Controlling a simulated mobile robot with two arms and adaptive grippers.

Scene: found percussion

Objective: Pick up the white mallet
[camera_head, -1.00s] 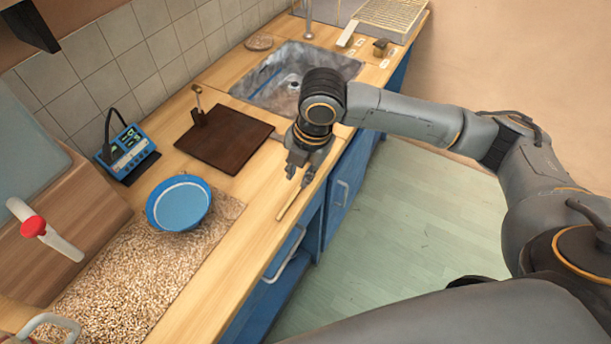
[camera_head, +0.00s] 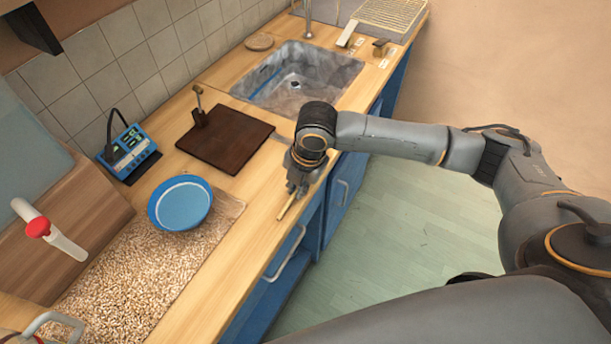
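A thin pale stick (camera_head: 289,209) lies along the front edge of the wooden counter. It looks like the handle of the mallet; its far end is hidden by my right gripper, so I cannot see a white head. My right gripper (camera_head: 296,191) points down over the far end of the stick. Its fingers look a little apart, and I cannot tell whether they touch the stick. My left gripper is not in view.
A dark brown board (camera_head: 228,139) with an upright handled piece lies behind the gripper. A blue bowl (camera_head: 181,205) stands on a grainy mat (camera_head: 150,264). A blue electronic device (camera_head: 127,146) is by the tiled wall. A sink (camera_head: 300,77) is beyond.

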